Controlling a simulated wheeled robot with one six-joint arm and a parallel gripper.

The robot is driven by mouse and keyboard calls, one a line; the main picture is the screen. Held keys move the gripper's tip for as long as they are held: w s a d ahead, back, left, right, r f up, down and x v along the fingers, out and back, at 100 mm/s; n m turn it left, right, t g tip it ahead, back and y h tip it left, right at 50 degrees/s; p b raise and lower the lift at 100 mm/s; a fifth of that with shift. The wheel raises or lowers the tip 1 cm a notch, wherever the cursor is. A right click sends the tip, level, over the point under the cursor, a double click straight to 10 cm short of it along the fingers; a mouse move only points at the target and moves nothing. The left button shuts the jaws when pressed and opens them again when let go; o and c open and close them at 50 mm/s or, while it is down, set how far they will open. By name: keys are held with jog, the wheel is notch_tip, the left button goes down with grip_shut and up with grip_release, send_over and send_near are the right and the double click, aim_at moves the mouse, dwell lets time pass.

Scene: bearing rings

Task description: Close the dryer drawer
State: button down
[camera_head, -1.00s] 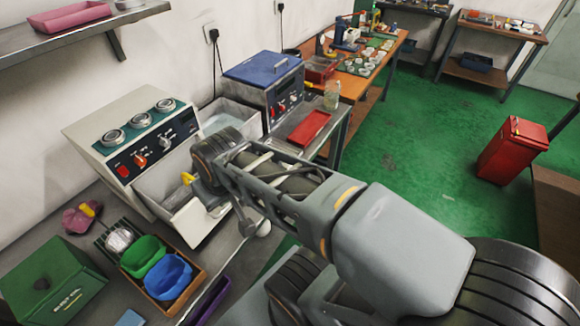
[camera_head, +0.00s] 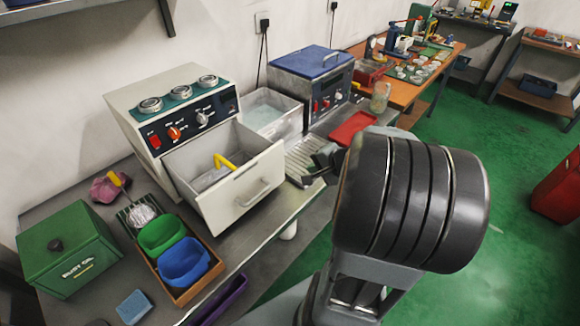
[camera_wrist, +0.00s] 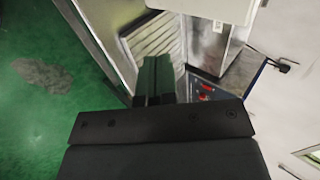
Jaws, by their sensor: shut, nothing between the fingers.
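The dryer (camera_head: 170,105) is a cream box with red and orange knobs and three round tops, on the bench at left. Its drawer (camera_head: 240,185) stands pulled out, with a bar handle (camera_head: 258,193) on the front and a yellow handle (camera_head: 228,160) inside. My gripper (camera_head: 308,180) is right of the drawer front, apart from it, over the ribbed metal drainer. In the wrist view my gripper's dark fingers (camera_wrist: 155,65) are together and empty above the drainer. A pale panel, probably the drawer front, shows at the top edge there.
A clear water tank (camera_head: 268,112) and a blue-lidded machine (camera_head: 312,80) stand behind the ribbed drainer (camera_head: 300,160). A red tray (camera_head: 353,128) lies right of it. A wooden tray (camera_head: 200,283) with green and blue bins sits left of the drawer.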

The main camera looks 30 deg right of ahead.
jog(key=w+a+f, duration=0.3)
jog(key=w+f, duration=0.2)
jog(key=w, duration=0.4)
dwell(0.3)
